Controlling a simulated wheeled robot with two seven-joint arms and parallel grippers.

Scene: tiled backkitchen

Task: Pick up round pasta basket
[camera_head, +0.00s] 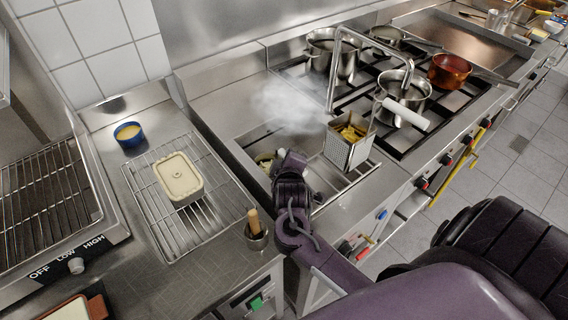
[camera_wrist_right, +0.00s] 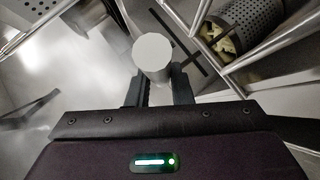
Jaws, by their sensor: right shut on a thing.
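My right gripper (camera_head: 291,162) is over the sunken pasta cooker beside the hob in the head view. In the right wrist view its fingers (camera_wrist_right: 159,80) are closed around a white cylindrical handle (camera_wrist_right: 153,50), seen end-on. A small round opening (camera_head: 265,159) with pale contents shows just left of the gripper in the cooker; it looks like the round pasta basket, mostly hidden by my gripper and steam. A perforated basket with yellowish pieces (camera_wrist_right: 217,38) shows at the upper right of the wrist view; I cannot tell which basket it is. My left gripper is not in view.
A square perforated basket (camera_head: 349,151) with yellow pasta stands right of my gripper, its white handle (camera_head: 406,115) sticking out. Steam (camera_head: 296,103) rises behind. Pots (camera_head: 402,94) stand on the hob. A wire rack (camera_head: 150,212) with a cream container (camera_head: 179,178) is at left.

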